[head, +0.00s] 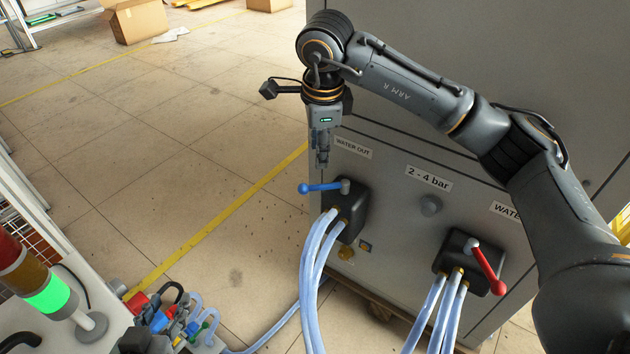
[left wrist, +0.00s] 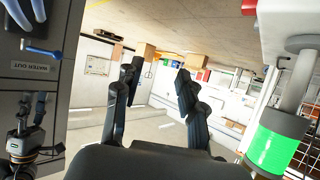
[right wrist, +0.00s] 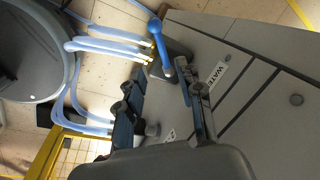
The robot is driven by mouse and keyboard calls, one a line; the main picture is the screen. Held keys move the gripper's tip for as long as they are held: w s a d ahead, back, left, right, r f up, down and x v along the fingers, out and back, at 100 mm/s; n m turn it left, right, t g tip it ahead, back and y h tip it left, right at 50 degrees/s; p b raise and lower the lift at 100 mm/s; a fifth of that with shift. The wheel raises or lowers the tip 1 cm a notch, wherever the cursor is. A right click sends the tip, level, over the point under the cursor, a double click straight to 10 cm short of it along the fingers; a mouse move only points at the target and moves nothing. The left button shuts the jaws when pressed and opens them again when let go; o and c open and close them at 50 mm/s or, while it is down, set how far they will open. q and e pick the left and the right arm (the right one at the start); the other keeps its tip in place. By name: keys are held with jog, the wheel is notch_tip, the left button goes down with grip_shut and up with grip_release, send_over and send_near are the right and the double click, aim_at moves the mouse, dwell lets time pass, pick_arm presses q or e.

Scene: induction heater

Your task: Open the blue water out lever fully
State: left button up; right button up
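The blue water out lever (head: 320,187) points left from its dark valve block (head: 350,213) on the grey cabinet, below the WATER OUT label (head: 353,148). My right gripper (head: 322,158) points down just above the lever in the head view. In the right wrist view its fingers (right wrist: 158,84) are apart, with the blue lever (right wrist: 160,42) beyond the tips; contact cannot be told. My left gripper (left wrist: 155,80) is open and empty in its wrist view, away from the lever, which shows at the upper left (left wrist: 42,52).
A red lever (head: 487,268) sits on a second valve block to the right. Pale blue hoses (head: 312,260) hang from both blocks. A signal tower with a green light (head: 48,293) stands at the lower left. The floor left of the cabinet is mostly clear.

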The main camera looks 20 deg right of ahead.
aim_at(317, 186)
jog(key=b+x, duration=0.2)
jog(key=x, duration=0.8)
jog(key=shift+f, duration=0.25)
jog(key=shift+w+f, duration=0.1)
jog(key=shift+f, duration=0.2)
pick_arm(q)
notch_tip(317, 186, up, 11)
jog(key=w+d+t+h, duration=0.2)
jog(key=t, duration=0.4)
jog(key=shift+w+d+t, duration=0.2)
jog(key=shift+w+t, duration=0.2)
jog(key=shift+f, duration=0.1)
pick_arm(e)
grip_shut()
